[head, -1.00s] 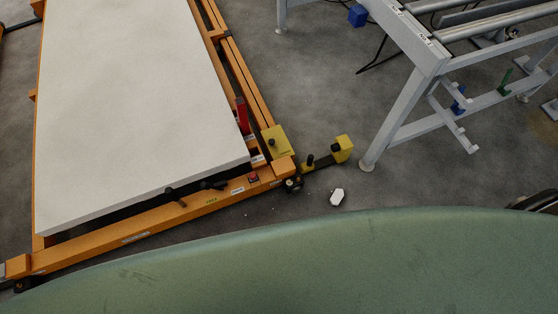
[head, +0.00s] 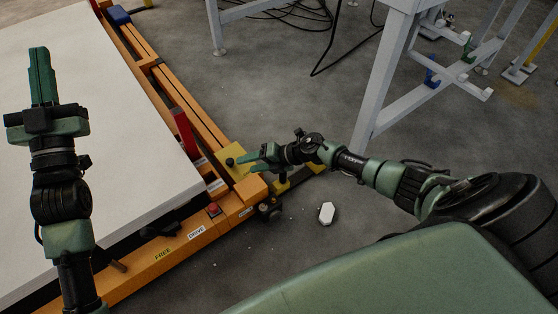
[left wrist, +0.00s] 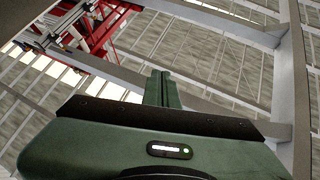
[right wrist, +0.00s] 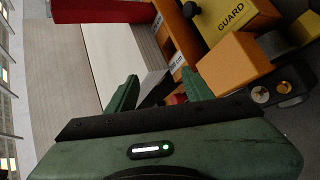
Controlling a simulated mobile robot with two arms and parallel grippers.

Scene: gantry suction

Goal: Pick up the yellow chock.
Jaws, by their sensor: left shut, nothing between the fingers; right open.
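The yellow chock (head: 283,187) lies on the floor at the cart's front corner, partly hidden behind my right arm in the head view. A yellow part that may belong to it shows at the right edge of the right wrist view (right wrist: 303,30). My right gripper (head: 254,160) is open and empty, close to the yellow guard block (head: 230,157) on the cart corner; whether it touches cannot be told. Its two fingers show apart in the right wrist view (right wrist: 158,92). My left gripper (head: 40,65) is shut and empty, pointing up over the white panel at the left.
The orange cart (head: 165,245) bears a large white panel (head: 110,150), with a red block (head: 184,132) along its side. A small white object (head: 327,213) lies on the floor. A grey steel frame (head: 385,70) stands at the upper right; bare floor lies between.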

